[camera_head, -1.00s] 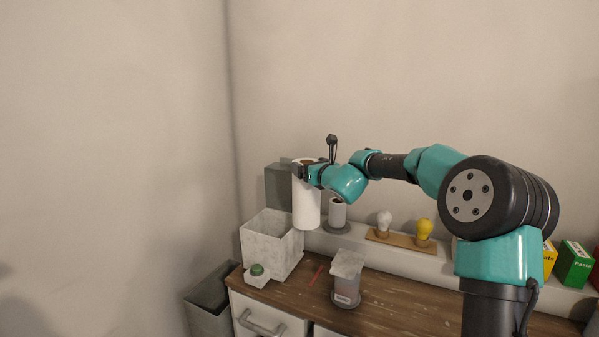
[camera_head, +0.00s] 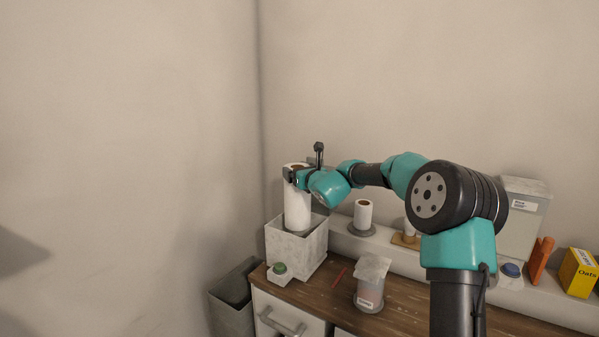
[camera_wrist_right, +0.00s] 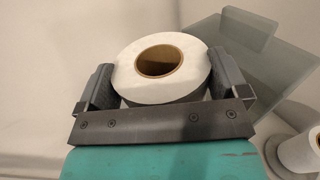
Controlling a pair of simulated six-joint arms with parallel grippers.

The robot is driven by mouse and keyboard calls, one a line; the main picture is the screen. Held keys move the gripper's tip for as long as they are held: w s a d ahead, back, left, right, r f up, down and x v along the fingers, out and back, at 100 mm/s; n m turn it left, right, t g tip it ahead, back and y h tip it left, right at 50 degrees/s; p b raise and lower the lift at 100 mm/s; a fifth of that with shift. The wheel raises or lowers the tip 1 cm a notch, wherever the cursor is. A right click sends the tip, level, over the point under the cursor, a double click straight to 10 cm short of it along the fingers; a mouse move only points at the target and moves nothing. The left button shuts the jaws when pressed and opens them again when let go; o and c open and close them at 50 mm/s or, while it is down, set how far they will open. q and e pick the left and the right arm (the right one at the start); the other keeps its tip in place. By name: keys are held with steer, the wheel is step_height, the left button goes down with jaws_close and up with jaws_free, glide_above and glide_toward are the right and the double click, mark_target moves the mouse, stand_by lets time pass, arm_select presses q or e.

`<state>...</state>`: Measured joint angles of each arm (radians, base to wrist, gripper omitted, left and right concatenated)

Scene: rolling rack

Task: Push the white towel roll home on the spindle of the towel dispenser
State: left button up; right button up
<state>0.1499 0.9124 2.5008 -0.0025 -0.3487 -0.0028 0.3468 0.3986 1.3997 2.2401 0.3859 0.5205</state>
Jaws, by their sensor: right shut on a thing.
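The white towel roll (camera_head: 298,208) with a brown core is upright at the left end of the cabinet, its lower end overlapping the opening of a marbled box (camera_head: 291,254). I cannot tell whether its end is inside or above the box. My right gripper (camera_head: 296,171) is shut on the upper part of the roll. In the right wrist view my fingers (camera_wrist_right: 168,88) are on both sides of the roll (camera_wrist_right: 128,75), and its core looks dark inside. No spindle is visible, and I cannot tell which thing is the dispenser. My left gripper is not in view.
A smaller white roll (camera_head: 363,215) stands on the ledge right of the box; a white roll also shows in the wrist view (camera_wrist_right: 301,153). A grey-green panel (camera_wrist_right: 262,62) is beside the held roll.

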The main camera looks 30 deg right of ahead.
glide_above(305, 213)
steer(key=w, duration=0.3)
steer(key=shift+a+f, duration=0.1)
steer(key=shift+f, duration=6.95)
steer(key=o, duration=1)
steer(key=shift+c, duration=0.2)
steer(key=shift+s, duration=0.1)
steer(key=s, duration=1.7)
steer(key=shift+a, duration=0.4)
